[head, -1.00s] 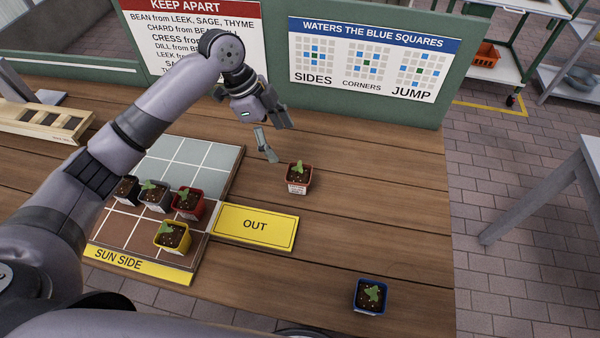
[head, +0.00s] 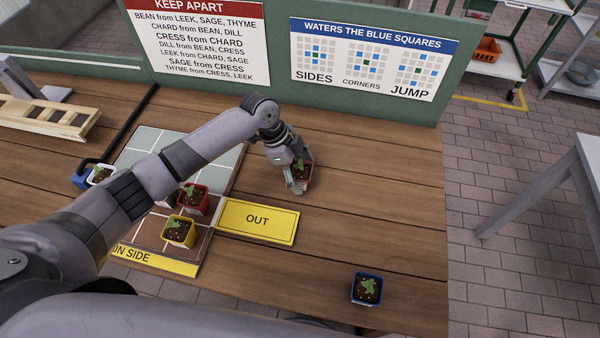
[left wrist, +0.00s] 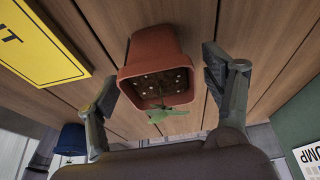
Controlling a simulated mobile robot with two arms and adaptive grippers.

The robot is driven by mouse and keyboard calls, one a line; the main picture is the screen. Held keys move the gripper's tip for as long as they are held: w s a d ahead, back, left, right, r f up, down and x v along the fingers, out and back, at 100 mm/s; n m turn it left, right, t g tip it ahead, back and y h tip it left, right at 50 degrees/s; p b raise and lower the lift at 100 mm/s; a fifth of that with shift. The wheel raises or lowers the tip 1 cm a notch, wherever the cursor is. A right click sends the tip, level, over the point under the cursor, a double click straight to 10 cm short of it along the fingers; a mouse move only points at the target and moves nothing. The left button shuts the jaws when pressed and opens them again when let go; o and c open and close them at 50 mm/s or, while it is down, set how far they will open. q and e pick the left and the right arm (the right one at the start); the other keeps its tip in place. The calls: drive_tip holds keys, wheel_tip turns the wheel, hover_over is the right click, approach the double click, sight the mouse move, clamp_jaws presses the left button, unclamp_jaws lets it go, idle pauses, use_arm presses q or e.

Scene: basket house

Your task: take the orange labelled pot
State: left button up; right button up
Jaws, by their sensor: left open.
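The orange-red pot (head: 306,181) with a green seedling stands on the wooden table, right of the planting grid and above the OUT sign. In the left wrist view the orange pot (left wrist: 155,48) shows between my two fingers. My left gripper (head: 299,181) is open and down at the pot, with a finger on each side. In the left wrist view there is a gap between each finger and the pot. The gripper hides part of the pot in the head view, and its label cannot be read. My right gripper is not in view.
The yellow OUT sign (head: 257,223) lies just below the pot. A red pot (head: 204,201) and a yellow pot (head: 179,239) stand on the grid (head: 215,185). A blue pot (head: 366,296) stands near the front edge. The table right of my gripper is clear.

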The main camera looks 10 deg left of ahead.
use_arm(q)
drive_tip(key=shift+c, duration=0.5)
drive_tip(key=c, duration=1.5)
